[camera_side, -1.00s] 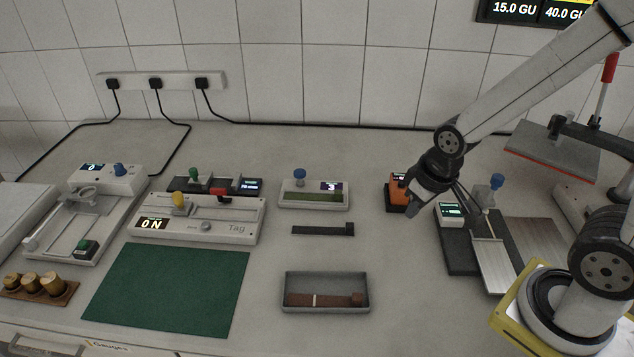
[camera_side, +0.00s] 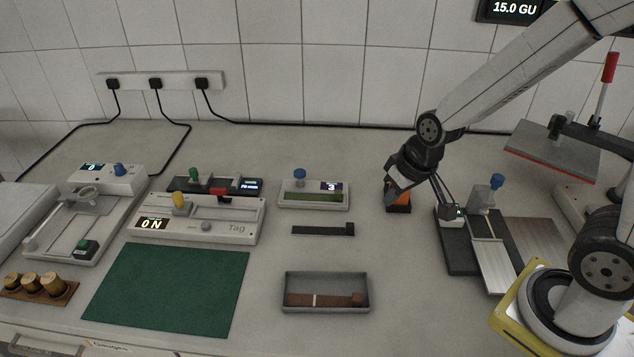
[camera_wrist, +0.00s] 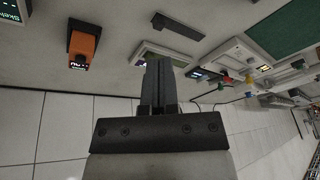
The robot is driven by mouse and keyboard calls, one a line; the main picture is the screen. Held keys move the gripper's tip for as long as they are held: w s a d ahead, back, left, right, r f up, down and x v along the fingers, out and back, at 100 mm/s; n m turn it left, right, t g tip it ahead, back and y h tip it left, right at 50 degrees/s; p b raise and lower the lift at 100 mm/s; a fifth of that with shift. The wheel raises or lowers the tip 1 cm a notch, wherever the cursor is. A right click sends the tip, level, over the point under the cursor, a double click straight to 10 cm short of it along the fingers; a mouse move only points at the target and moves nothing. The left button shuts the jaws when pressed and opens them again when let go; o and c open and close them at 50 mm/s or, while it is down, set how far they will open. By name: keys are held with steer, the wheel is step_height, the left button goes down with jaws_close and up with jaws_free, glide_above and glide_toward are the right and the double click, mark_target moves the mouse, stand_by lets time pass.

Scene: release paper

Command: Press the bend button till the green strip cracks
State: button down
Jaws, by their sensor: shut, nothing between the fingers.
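The bend device (camera_side: 290,203) is a small white block with a blue button (camera_side: 299,174) on its back left and a display reading 3. The green strip (camera_side: 315,197) lies along its front and looks whole. In the wrist view the device (camera_wrist: 180,62) is partly hidden behind my fingers, and the blue button cannot be made out. My gripper (camera_side: 391,199) is shut and empty, to the right of the device and apart from it, in front of the orange box. My gripper's fingers also show in the wrist view (camera_wrist: 158,68).
The orange box (camera_side: 402,209) stands close behind my gripper. A dark strip (camera_side: 322,230) and a grey tray (camera_side: 326,307) with a brown strip lie in front of the device. The tabletop between device and gripper is clear.

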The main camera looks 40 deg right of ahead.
steer(key=w+a+r+m+t, duration=0.15)
steer(key=w+m+t, duration=0.25)
steer(key=w, duration=1.4)
steer(key=m+t+h, duration=0.1)
steer(key=m+h, duration=0.1)
steer(key=m, duration=0.4)
glide_above(300, 173)
steer(key=shift+f, duration=0.75)
steer(key=shift+d+f, duration=0.1)
steer(key=shift+f, duration=0.2)
steer(key=shift+f, duration=4.1)
